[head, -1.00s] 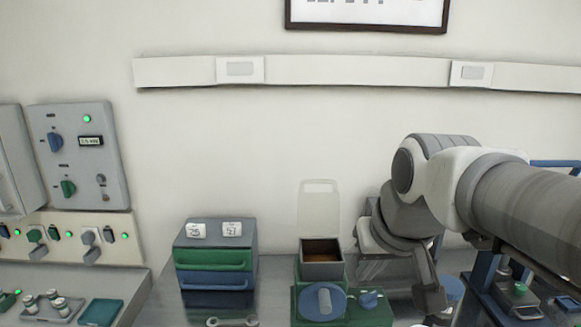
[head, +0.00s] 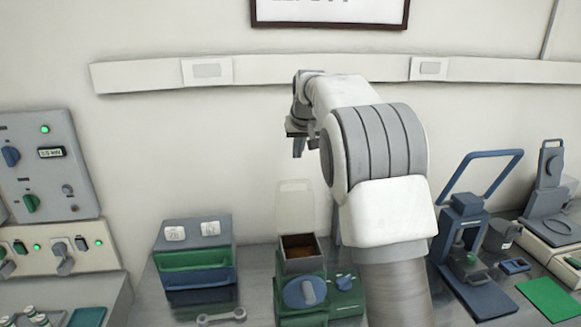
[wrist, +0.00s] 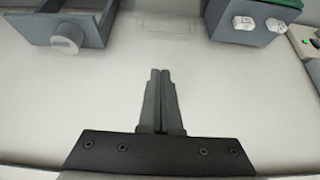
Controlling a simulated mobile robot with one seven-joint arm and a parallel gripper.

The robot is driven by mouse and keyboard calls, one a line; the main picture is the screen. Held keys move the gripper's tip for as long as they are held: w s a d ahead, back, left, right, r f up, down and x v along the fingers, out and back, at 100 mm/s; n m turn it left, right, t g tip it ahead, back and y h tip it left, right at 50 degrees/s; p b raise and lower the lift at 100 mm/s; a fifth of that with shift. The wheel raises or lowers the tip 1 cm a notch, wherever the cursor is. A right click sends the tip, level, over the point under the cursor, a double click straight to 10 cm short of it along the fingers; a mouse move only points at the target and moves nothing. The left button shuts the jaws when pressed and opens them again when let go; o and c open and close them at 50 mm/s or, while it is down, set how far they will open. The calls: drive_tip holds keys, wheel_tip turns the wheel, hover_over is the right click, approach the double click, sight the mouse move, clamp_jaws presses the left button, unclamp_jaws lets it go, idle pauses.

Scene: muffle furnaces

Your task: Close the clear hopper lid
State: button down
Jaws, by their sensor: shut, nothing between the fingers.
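The clear hopper lid (head: 295,208) stands upright at the back of the hopper in the head view, a pale see-through panel against the wall. The hopper (head: 301,264) is a grey open box with brown contents, on a green machine (head: 290,315) with a blue dial. My gripper (head: 298,150) is above the lid, apart from it in the picture, and partly hidden by my wrist. In the wrist view my gripper (wrist: 159,72) has its fingers together with nothing between them. A faint pale outline lies beyond them; I cannot tell if it is the lid.
A grey cabinet (head: 194,234) with green and blue drawers stands left of the hopper; it also shows in the wrist view (wrist: 232,30). A wrench (head: 221,316) lies in front of it. A blue-framed press (head: 463,232) stands at right. My arm hides the bench right of the hopper.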

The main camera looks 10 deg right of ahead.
drive_tip(key=shift+w+a+f, duration=0.1)
drive_tip(key=shift+w+f, duration=0.2)
drive_tip(key=shift+w, duration=0.3)
drive_tip(key=shift+w+a+f, duration=0.1)
drive_tip(key=shift+w+f, duration=0.15)
drive_tip(key=shift+w, duration=0.3)
drive_tip(key=p+x, duration=0.3)
drive_tip(key=x, duration=0.6)
drive_tip(key=shift+s, duration=1.95)
drive_tip(key=shift+f+b, duration=0.1)
drive_tip(key=shift+b, duration=0.35)
